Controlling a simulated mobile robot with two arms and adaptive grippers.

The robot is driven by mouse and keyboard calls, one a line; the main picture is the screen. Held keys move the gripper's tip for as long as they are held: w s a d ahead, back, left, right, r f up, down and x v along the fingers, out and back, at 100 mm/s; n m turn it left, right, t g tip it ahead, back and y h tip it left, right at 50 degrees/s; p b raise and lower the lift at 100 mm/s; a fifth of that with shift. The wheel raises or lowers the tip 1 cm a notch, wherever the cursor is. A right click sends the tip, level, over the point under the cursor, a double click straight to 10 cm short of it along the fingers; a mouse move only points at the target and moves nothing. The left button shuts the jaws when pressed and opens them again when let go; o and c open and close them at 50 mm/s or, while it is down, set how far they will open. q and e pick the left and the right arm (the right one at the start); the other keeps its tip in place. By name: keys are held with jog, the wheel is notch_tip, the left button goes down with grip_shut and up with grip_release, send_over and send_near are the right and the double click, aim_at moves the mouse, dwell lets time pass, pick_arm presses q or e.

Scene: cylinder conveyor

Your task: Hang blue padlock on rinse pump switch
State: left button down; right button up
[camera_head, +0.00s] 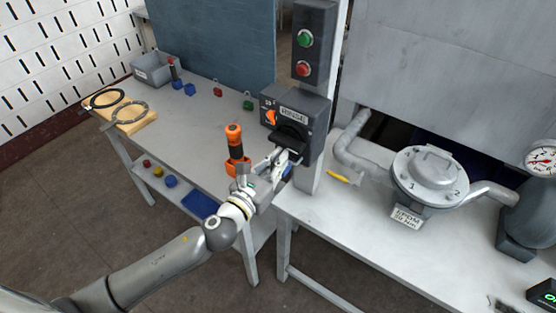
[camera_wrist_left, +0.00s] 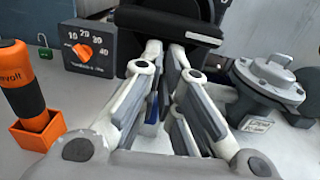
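The rinse pump switch is a dark box with a RINSE label (camera_head: 292,112), an orange knob and a black handle; its dark front also shows at the top of the left wrist view (camera_wrist_left: 170,20). My left gripper (camera_head: 283,158) is at the lower front of this box, close below the black handle.
An orange-handled driver (camera_head: 235,142) stands in an orange holder close left of my gripper. Red (camera_head: 217,92) and green (camera_head: 247,104) padlocks are at the back. A grey pump housing (camera_head: 428,175) with pipes is on the right bench. A button post (camera_head: 313,45) rises above the switch.

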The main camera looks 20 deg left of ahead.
pick_arm(q)
jog(key=shift+f, duration=0.2)
dwell(0.3)
jog(key=shift+f+b, duration=1.25)
jog(key=c, duration=1.6)
grip_release()
jog(key=shift+o, duration=0.2)
jog(key=v, duration=1.2)
